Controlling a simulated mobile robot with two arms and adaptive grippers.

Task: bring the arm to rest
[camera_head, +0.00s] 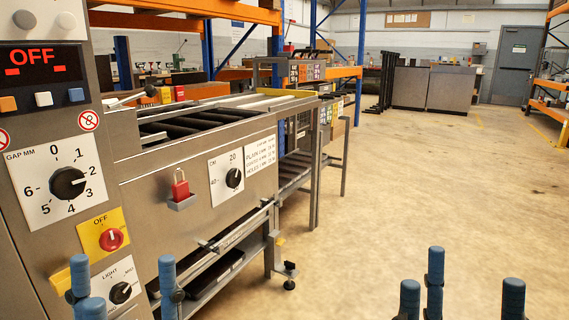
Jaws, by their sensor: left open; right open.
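My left gripper (122,285) shows at the bottom left as several blue-tipped fingers, spread apart and empty. It appears in front of the lower part of the control panel (50,225) of the steel tray cleaner (140,185); whether it touches the panel I cannot tell. My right gripper (458,290) shows at the bottom right, also with blue fingertips spread apart and empty, over open floor. Both arms are below the picture's edge and hidden. The panel's display (38,68) reads OFF, and the red rotary switch (111,239) sits on a yellow plate.
A red padlock (180,187) hangs on the machine's front. A dial (234,177) and the gap knob (68,182) stick out. A lower shelf (215,270) and a foot (289,285) reach toward the floor. The concrete floor (430,180) to the right is clear.

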